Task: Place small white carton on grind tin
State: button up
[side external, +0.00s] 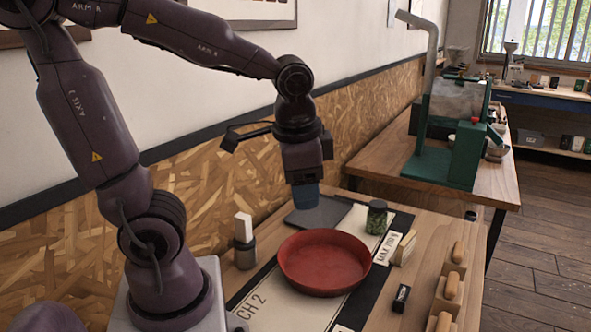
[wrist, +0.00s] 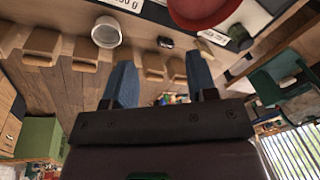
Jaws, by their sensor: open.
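A small white carton (side external: 243,226) stands upright at the top of a grey cylindrical tin (side external: 245,253), left of the red bowl; I cannot tell whether it rests on the rim or inside. My gripper (side external: 305,198) hangs over the back of the table, right of and apart from the carton. In the wrist view my gripper (wrist: 166,85) has its two blue fingers wide apart with nothing between them. A pale round tin (wrist: 107,31) shows in the wrist view; I cannot tell which tin is the grind tin.
A red bowl (side external: 325,262) sits mid-table on a printed mat. A dark flat plate (side external: 319,214) and a green-filled jar (side external: 377,217) stand behind it. A small black box (side external: 401,298) and several wooden holders (side external: 450,290) line the right side.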

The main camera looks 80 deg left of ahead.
jog(key=s+d+r+n+t+h, duration=0.1)
jog(key=s+d+r+t, duration=0.1)
jog(key=d+r+t, duration=0.2)
jog(key=shift+s+d+r+n+h, duration=0.2)
jog(key=shift+r+n+h, duration=0.1)
jog(key=shift+n, duration=0.1)
